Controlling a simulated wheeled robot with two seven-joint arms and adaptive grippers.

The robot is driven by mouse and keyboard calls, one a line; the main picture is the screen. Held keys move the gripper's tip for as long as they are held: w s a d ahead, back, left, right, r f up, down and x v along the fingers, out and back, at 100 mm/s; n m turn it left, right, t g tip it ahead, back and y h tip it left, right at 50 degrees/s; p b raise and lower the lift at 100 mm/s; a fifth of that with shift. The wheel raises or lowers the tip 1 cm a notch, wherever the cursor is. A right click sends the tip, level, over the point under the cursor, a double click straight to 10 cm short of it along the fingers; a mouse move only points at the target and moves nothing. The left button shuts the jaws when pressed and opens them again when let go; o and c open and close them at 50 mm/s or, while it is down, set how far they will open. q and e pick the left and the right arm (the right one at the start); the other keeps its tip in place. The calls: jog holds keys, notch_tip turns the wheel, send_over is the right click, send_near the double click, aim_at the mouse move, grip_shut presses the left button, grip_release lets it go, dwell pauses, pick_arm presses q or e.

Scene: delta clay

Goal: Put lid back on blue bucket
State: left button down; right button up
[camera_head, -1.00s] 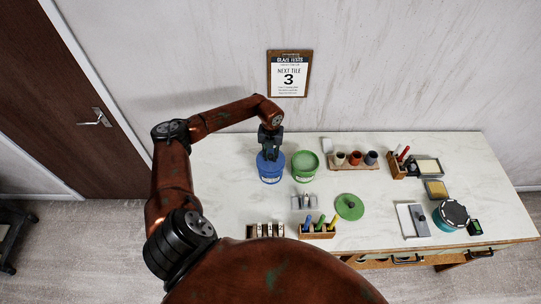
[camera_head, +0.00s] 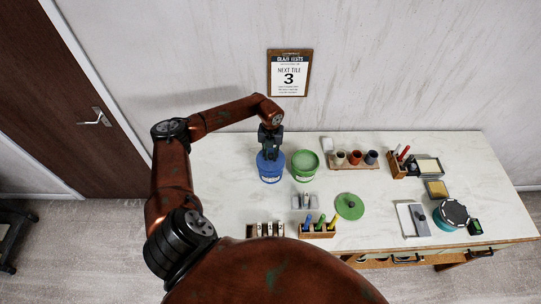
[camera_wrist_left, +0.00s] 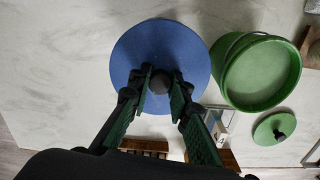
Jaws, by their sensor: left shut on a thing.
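The blue bucket (camera_head: 271,177) stands upright on the table, left of the green bucket. My left gripper (camera_head: 271,153) is directly above it, pointing down. In the left wrist view the round blue lid (camera_wrist_left: 160,50) fills the middle, and my left gripper (camera_wrist_left: 160,85) is shut on its dark knob. The lid covers the bucket's mouth from above in that view. In the head view the lid lies at the bucket's top, partly hidden by the gripper; I cannot tell whether it is fully seated. My right gripper is not in view.
The open green bucket (camera_head: 305,165) stands close on the right. Its green lid (camera_head: 350,206) lies on the table in front. A tool rack (camera_head: 317,230), a rack of numbered tiles (camera_head: 265,230) and a cup board (camera_head: 356,160) stand around. The table's left part (camera_head: 220,180) is clear.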

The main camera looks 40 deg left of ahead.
pick_arm(q)
jog(key=shift+f, duration=0.2)
dwell(1.2)
jog(key=c, duration=1.7)
grip_release()
jog(key=shift+o, duration=0.6)
jog(key=o, duration=0.3)
jog(key=shift+o, duration=0.2)
